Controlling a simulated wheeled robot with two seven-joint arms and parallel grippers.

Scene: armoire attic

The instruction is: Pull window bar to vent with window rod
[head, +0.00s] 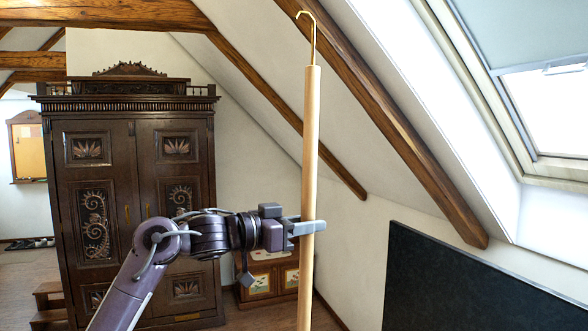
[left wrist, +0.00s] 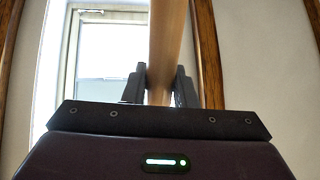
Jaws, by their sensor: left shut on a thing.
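The window rod (head: 310,140) is a pale wooden pole with a brass hook (head: 308,28) at its top. It stands nearly upright in the middle of the head view, its hook near the top edge. My left gripper (head: 307,228) is shut on the rod's lower shaft. In the left wrist view the rod (left wrist: 165,45) runs up between the two dark fingers (left wrist: 160,90). The skylight window (head: 545,105) is in the slanted roof at the right, with a light bar (head: 566,68) along its upper part. The hook is apart from the window. My right gripper is not in view.
A dark carved armoire (head: 135,190) stands at the left, with a small painted chest (head: 268,277) beside it. Wooden roof beams (head: 400,130) slope across the ceiling behind the rod. A large dark panel (head: 460,285) fills the lower right.

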